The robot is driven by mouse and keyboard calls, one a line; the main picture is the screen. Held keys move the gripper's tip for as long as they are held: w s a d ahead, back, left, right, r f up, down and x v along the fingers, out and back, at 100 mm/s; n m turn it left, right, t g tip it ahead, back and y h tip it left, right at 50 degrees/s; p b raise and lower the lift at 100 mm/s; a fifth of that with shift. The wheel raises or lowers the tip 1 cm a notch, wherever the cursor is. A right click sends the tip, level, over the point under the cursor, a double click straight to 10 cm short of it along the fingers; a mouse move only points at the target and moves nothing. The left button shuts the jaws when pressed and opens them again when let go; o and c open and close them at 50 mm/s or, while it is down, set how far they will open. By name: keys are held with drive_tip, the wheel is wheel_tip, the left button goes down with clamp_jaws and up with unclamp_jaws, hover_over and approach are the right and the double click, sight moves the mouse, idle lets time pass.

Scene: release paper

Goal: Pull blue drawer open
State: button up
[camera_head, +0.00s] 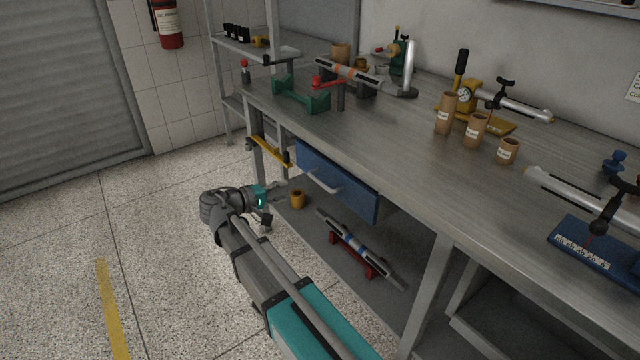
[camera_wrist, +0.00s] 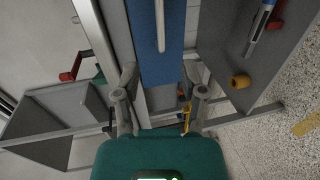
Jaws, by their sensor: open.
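The blue drawer (camera_head: 350,192) is set under the workbench top and looks shut in the head view. Its pale metal bar handle (camera_head: 324,183) sticks out from the front. In the wrist view the blue drawer front (camera_wrist: 172,68) stands upright in the picture, with the handle (camera_wrist: 160,25) near the top edge. My gripper (camera_head: 277,199) is left of the drawer in the head view, apart from the handle. In the wrist view my gripper (camera_wrist: 160,74) is open and empty, its two fingers spread on either side of the blue front's lower end.
The workbench top (camera_head: 375,150) bears brown containers (camera_head: 475,130), green and yellow tools and metal tubes. Below the drawer, a lower shelf (camera_head: 330,265) holds a tube on a red stand (camera_head: 355,258) and a yellow cup (camera_head: 297,199). Open floor (camera_head: 170,270) lies left of the bench.

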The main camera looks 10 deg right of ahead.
sight(320, 182)
drive_tip(key=shift+d, duration=0.1)
drive_tip(key=shift+b+x, duration=1.45)
drive_tip(key=shift+x, duration=5.3)
drive_tip(key=shift+w, duration=0.1)
clamp_jaws()
